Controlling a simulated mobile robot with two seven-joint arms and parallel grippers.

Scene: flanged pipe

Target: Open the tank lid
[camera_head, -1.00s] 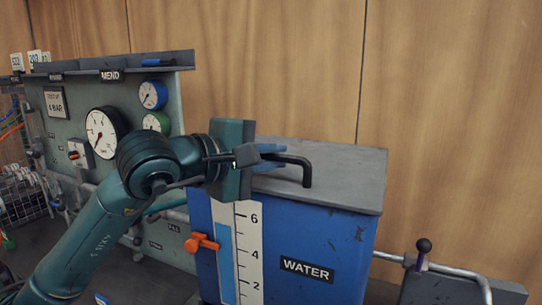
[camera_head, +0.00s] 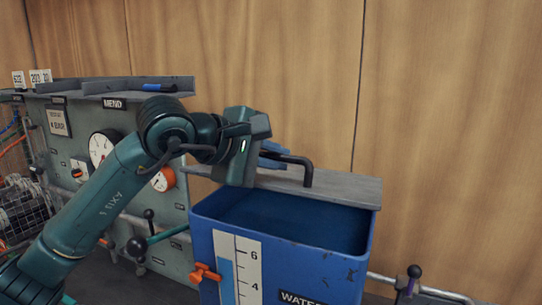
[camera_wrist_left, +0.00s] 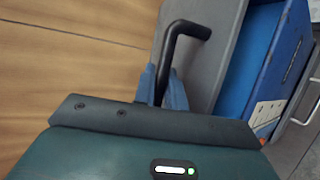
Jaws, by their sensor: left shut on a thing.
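The blue water tank (camera_head: 340,262) stands right of centre in the head view, and its open top shows the dark blue inside. The grey lid (camera_head: 345,190) is off the front of the opening and lies toward the rear, near the wall. Its black bent handle (camera_head: 307,172) stands on the lid. My left gripper (camera_head: 275,156) is shut on the handle from the left. In the left wrist view the blue fingers (camera_wrist_left: 161,88) are on both sides of the handle (camera_wrist_left: 188,27), with the lid (camera_wrist_left: 205,60) beside it. My right gripper is not in view.
A panel with gauges (camera_head: 103,148) and a shelf stands left of the tank. A black-knobbed lever (camera_head: 414,271) on a pipe is at the right. A wooden wall (camera_head: 450,130) closes the back.

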